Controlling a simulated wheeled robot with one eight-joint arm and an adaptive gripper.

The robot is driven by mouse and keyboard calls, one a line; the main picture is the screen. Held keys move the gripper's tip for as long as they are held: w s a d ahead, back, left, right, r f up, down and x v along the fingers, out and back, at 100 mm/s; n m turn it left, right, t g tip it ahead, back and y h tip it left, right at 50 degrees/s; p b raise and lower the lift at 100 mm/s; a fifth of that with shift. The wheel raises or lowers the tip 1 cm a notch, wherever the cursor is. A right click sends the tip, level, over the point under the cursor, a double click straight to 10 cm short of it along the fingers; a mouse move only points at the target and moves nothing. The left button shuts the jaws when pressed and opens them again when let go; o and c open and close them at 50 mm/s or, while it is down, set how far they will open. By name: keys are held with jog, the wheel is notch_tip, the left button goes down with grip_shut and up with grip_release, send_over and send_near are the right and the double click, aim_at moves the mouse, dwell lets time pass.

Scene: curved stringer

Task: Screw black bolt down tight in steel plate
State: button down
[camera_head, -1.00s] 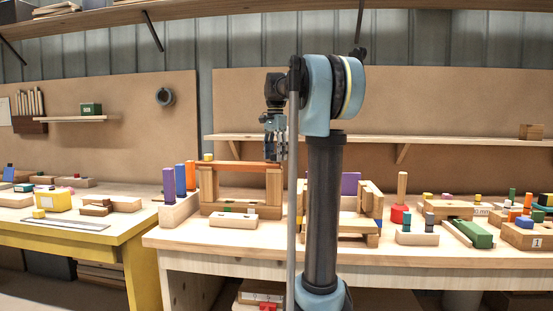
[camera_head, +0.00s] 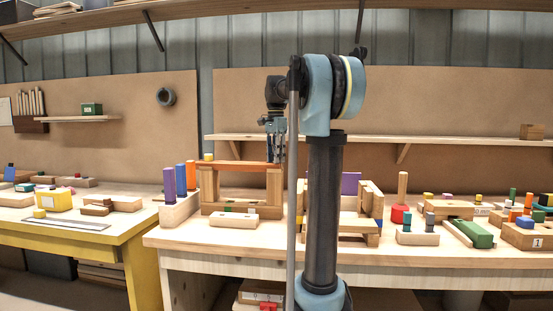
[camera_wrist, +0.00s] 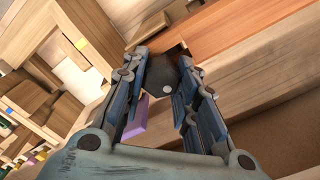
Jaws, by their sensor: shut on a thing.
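My gripper (camera_head: 275,160) is above the right end of a wooden frame with an orange-red top beam (camera_head: 238,165). In the wrist view, my gripper (camera_wrist: 168,95) has its two fingers on either side of a dark, faceted piece (camera_wrist: 162,76) with a small pale spot, and is shut on it. It looks like the black bolt; its lower part and any thread are hidden. The orange beam (camera_wrist: 235,38) runs close beside it. I cannot make out a steel plate at the bolt.
A purple block (camera_wrist: 137,120) shows below the fingers. Purple, blue and orange pegs (camera_head: 180,180) stand left of the frame. Another wooden structure (camera_head: 372,205) stands to the right behind my arm. A flat grey strip (camera_head: 67,222) lies on the yellow-edged table.

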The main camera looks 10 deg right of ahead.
jog(key=m, duration=0.4)
jog(key=shift+s+f, duration=0.15)
jog(key=shift+s+f+m, duration=0.1)
jog(key=shift+m, duration=1.3)
jog(key=shift+f+m, duration=0.1)
jog(key=shift+m, duration=0.9)
jog(key=c, duration=2.1)
grip_release()
jog(key=m, duration=0.4)
jog(key=shift+s+f+m, duration=0.1)
jog(key=shift+f+m, duration=0.05)
jog(key=shift+m, duration=0.15)
jog(key=shift+o, duration=0.3)
jog(key=shift+a+m, duration=0.1)
jog(key=shift+m, duration=0.6)
jog(key=shift+f+m, duration=0.1)
jog(key=shift+m, duration=0.7)
jog(key=shift+o, duration=1.3)
jog(key=shift+f+m, duration=0.15)
jog(key=shift+m, duration=1.05)
